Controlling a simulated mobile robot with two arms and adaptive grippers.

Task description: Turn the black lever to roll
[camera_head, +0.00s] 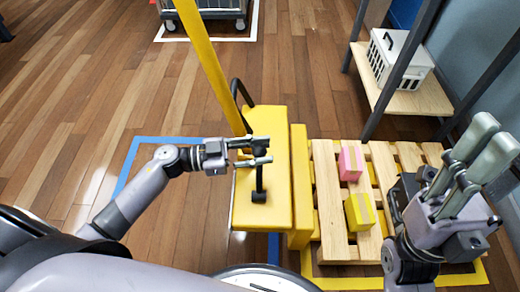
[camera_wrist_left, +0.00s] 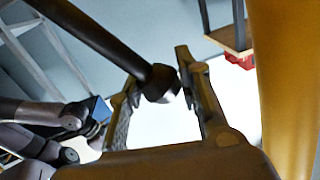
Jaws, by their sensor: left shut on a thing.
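The black lever (camera_head: 260,178) stands out from the top of the yellow machine housing (camera_head: 278,125). Its pivot is at the near end and its knob at the far end. My left gripper (camera_head: 267,151) reaches in from the left and is shut on the lever's knob end. In the left wrist view the dark lever (camera_wrist_left: 110,45) comes in from the upper left, and its knob sits between the fingers of my left gripper (camera_wrist_left: 162,92). My right gripper (camera_head: 494,145) is raised at the right, away from the lever; its finger gap is unclear.
A yellow post (camera_head: 205,55) rises beside the housing, near a black curved bar (camera_head: 242,92). Right of the housing, a wooden pallet (camera_head: 330,205) bears a pink box (camera_head: 350,163) and a yellow box (camera_head: 360,212). A shelf with a white crate (camera_head: 400,62) stands behind. Floor at left is clear.

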